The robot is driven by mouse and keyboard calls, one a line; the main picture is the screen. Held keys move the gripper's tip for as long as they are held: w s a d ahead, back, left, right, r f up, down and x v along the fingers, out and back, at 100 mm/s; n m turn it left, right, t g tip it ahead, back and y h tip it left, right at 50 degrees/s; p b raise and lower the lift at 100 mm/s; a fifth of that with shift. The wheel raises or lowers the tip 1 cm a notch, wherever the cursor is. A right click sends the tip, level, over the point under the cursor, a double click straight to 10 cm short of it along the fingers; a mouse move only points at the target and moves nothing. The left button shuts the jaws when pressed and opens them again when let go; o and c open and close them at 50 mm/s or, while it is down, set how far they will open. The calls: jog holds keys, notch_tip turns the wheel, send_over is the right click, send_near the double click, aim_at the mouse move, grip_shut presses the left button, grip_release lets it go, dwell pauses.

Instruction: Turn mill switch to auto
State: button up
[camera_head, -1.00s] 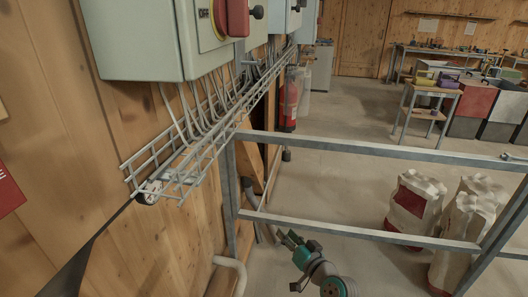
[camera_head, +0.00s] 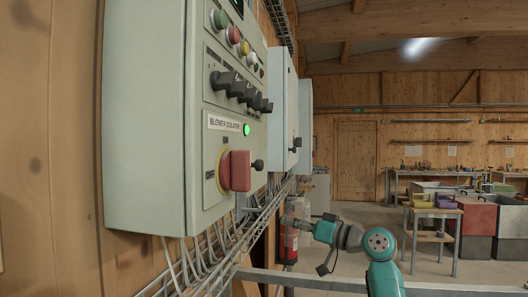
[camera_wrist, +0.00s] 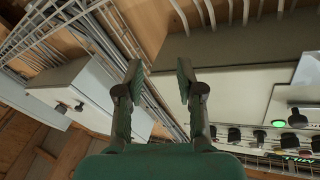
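The near grey control cabinet (camera_head: 150,120) on the wall carries a row of black rotary switches (camera_head: 240,92). Their labels are too small to read, so I cannot tell which is the mill switch or where it points. The switches also show at the lower right of the wrist view (camera_wrist: 234,135). My gripper (camera_head: 290,219) is below and beyond the switches in the head view, apart from the cabinet. In the wrist view its two fingers (camera_wrist: 160,73) stand apart with nothing between them.
Below the switches are a green light (camera_head: 246,129) and a red blower isolator handle (camera_head: 236,171) that sticks out. Wire cable trays (camera_head: 225,240) run under the cabinets. A second cabinet (camera_head: 283,110) stands farther along the wall. A metal rail (camera_head: 330,281) crosses below my arm.

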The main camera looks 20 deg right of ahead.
jog(key=s+r+n+g+y, duration=0.1)
jog(key=s+r+n, duration=0.1)
jog(key=r, duration=0.7)
jog(key=s+r+n+g+y, duration=0.2)
jog(key=r, duration=0.7)
jog(key=n+g, duration=0.3)
jog(key=n, duration=0.2)
send_near(257, 100)
jog(key=x, duration=0.8)
jog(key=shift+w+r+y, duration=0.3)
jog(key=shift+w+r, duration=0.1)
jog(key=shift+r, duration=0.1)
jog(key=shift+a, duration=0.1)
grip_shut()
